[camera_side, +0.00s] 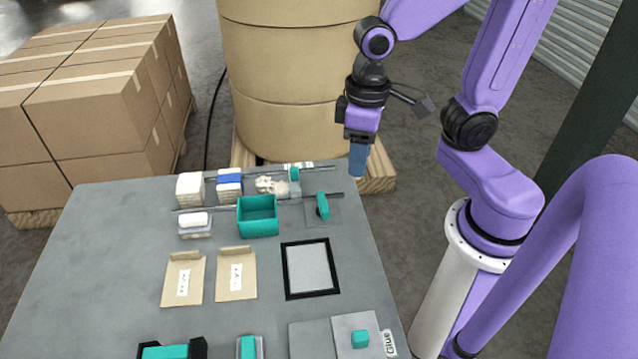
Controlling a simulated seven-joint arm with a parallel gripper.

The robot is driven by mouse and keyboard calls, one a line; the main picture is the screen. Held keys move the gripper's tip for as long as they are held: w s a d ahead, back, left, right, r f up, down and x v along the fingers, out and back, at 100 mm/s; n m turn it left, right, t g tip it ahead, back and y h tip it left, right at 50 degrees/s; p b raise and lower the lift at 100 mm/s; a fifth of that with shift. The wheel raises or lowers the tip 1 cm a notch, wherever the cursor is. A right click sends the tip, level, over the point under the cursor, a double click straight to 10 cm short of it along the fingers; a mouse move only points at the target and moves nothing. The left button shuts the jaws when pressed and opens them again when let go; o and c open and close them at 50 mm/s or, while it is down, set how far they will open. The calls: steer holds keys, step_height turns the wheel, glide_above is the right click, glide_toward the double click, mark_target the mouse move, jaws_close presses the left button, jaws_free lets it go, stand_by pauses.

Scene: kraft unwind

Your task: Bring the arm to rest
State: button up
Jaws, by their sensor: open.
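My gripper (357,170) hangs at the end of my purple arm, fingers pointing down. It is above the back right corner of the grey table (110,250), in front of the large kraft roll. Its blue fingers overlap from this side, so the gap between them is hard to see. Nothing shows held in them. The fingertips look clear of the table and its items, though their exact height cannot be told.
A teal bin (258,217), white stacks (190,189), two kraft envelopes (236,274) and a black-framed panel (311,269) lie on the table. The kraft roll (290,70) stands behind on a pallet (378,176). Boxes (90,110) fill the back left. The table's left side is clear.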

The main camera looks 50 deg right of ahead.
steer(key=s+n, duration=0.8)
steer(key=shift+s+d, duration=0.2)
steer(key=shift+d, duration=0.15)
